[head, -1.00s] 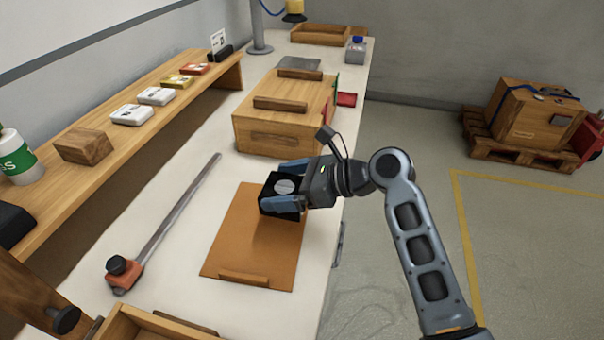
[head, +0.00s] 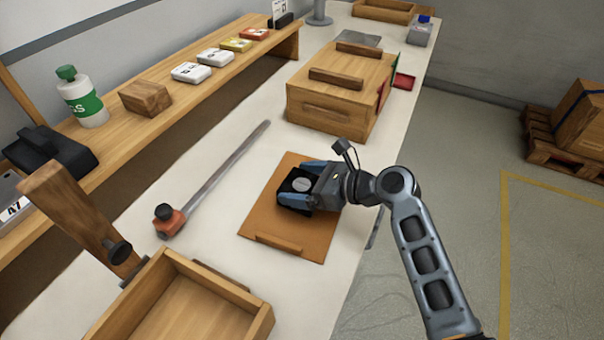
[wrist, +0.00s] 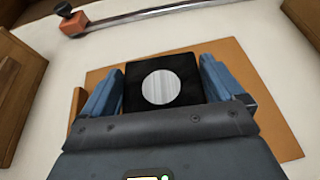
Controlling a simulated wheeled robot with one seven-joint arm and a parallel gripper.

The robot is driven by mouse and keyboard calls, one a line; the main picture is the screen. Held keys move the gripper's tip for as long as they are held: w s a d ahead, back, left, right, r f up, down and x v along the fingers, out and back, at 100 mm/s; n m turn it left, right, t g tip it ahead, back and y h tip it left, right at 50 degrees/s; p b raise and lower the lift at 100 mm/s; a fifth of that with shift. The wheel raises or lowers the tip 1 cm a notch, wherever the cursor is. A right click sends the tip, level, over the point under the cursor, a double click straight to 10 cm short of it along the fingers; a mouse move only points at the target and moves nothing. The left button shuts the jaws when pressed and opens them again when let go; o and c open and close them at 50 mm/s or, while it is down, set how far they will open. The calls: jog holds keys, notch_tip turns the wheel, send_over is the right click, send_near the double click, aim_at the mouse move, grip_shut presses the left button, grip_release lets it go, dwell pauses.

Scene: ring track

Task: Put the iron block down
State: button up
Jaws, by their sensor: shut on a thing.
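The iron block, a black square block with a round silver disc on top (head: 302,185), is between the fingers of my gripper (head: 299,187). In the wrist view the block (wrist: 160,87) sits level, with one blue finger on each side; my gripper is shut on it. Below it is a brown board (head: 265,220) with a raised strip along its near edge; it also shows in the wrist view (wrist: 275,120). The block is over the board's upper middle, low or touching; I cannot tell whether there is a gap. Its underside is hidden.
A closed wooden box (head: 330,105) stands behind the board. A long metal bar with an orange end (head: 215,175) lies to the left. An open wooden tray (head: 185,310) is in front. White bench top is free between bar and board. A shelf runs along the left.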

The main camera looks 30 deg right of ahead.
jog(key=shift+w+r, duration=0.1)
jog(key=shift+r, duration=0.05)
jog(key=o, duration=1.7)
jog(key=v, duration=1.2)
jog(key=shift+d, duration=0.1)
